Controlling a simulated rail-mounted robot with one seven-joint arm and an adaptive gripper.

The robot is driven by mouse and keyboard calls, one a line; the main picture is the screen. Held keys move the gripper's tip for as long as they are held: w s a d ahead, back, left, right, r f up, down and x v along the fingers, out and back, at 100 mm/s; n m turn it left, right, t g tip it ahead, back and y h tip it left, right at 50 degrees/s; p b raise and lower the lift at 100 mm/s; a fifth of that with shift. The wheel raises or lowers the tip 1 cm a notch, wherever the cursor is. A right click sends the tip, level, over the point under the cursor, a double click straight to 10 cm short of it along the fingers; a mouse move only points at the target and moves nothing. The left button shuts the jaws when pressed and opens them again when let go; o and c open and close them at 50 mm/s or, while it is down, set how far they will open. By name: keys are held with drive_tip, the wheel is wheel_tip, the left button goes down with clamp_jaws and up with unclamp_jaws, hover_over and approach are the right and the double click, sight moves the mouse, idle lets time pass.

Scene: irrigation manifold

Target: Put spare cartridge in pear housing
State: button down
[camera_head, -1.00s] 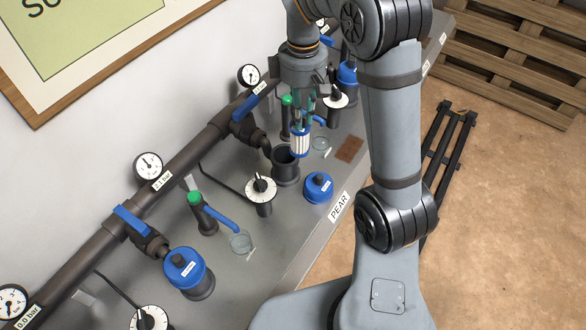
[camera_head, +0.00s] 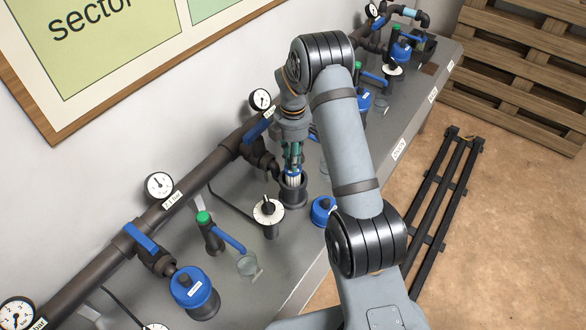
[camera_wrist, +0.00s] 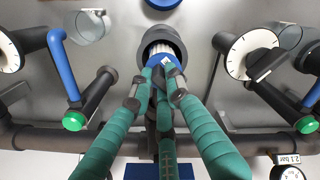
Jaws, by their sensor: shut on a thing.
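The spare cartridge (camera_head: 293,179) is white and ribbed with a blue top. My gripper (camera_head: 292,163) is shut on its top end and holds it upright. The cartridge's lower part is inside the mouth of the open dark housing (camera_head: 293,195); how deep it sits I cannot tell. In the wrist view the green fingers of my gripper (camera_wrist: 164,76) close on the blue end of the cartridge (camera_wrist: 160,47), with the housing's dark rim (camera_wrist: 178,38) around it. The PEAR label is not visible now; my arm covers that stretch of the bench edge.
A blue cap (camera_head: 322,209) lies on the bench right of the housing, partly behind my arm. A dial (camera_head: 268,211) stands close on the left. A capped housing (camera_head: 194,292) and a green-topped tap (camera_head: 208,232) are further left. The manifold pipe (camera_head: 190,195) runs behind.

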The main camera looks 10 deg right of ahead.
wheel_tip(320, 180, down, 5)
drive_tip(key=shift+p, duration=0.5)
drive_tip(key=shift+f, duration=0.2)
drive_tip(key=c, duration=1.7)
unclamp_jaws()
drive_tip(key=shift+r, duration=0.1)
drive_tip(key=shift+o, duration=0.2)
wheel_tip(320, 180, up, 12)
drive_tip(key=shift+r+b, duration=0.2)
drive_tip(key=shift+b, duration=1.05)
